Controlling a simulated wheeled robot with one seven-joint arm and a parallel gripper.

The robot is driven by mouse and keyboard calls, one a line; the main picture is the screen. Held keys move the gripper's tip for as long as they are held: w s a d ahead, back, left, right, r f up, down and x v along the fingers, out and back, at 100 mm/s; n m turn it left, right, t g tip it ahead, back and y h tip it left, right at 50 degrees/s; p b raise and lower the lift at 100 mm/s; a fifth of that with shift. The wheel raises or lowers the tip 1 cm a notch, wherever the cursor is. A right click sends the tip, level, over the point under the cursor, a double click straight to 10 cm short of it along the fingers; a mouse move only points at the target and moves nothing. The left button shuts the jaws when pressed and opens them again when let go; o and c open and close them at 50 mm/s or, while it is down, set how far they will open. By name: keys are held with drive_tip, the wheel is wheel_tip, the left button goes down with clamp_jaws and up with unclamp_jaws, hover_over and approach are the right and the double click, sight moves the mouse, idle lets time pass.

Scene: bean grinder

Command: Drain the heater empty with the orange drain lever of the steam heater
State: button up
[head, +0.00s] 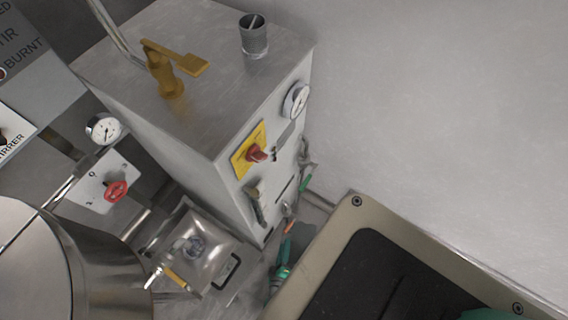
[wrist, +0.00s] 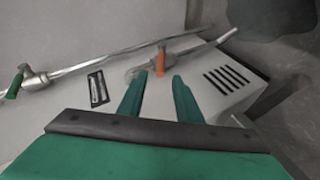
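The steam heater (head: 215,110) is a tall grey metal box in the head view, with a gauge and a red-and-yellow switch on its front. The orange drain lever (wrist: 160,60) sits on a valve on a metal pipe in the wrist view. It also shows small and low beside the heater in the head view (head: 290,227). My gripper (wrist: 160,78) has green fingers, spread apart. The lever appears in line with the gap between them; whether it is within the fingers' reach, I cannot tell. In the head view my gripper (head: 284,252) is small and partly hidden.
A green-handled valve (wrist: 18,82) is on the pipe at the left of the wrist view. A slotted vent panel (wrist: 232,80) lies right of the lever. In the head view, a steel vessel (head: 40,265) stands at the lower left, and a bare wall (head: 440,110) fills the right.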

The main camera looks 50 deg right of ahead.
drive_tip(key=shift+s+a+r, duration=0.15)
drive_tip(key=shift+a, duration=0.15)
drive_tip(key=shift+c, duration=0.4)
drive_tip(key=shift+d, duration=0.15)
drive_tip(key=c, duration=0.5)
drive_tip(key=d+f+y, duration=0.1)
drive_tip(key=d, duration=0.2)
drive_tip(key=d+f+g+y, duration=0.1)
drive_tip(key=d, duration=0.2)
drive_tip(key=d+f+g+y, duration=0.1)
drive_tip(key=d, duration=0.2)
drive_tip(key=shift+f, duration=0.35)
clamp_jaws()
drive_tip(key=n+g+y, duration=0.1)
drive_tip(key=g+y, duration=0.1)
drive_tip(key=y, duration=0.9)
approach(290, 224)
drive_tip(key=x, duration=0.5)
drive_tip(key=shift+w+a+f, duration=0.1)
drive_tip(key=shift+w+a, duration=0.25)
drive_tip(key=shift+a, duration=0.1)
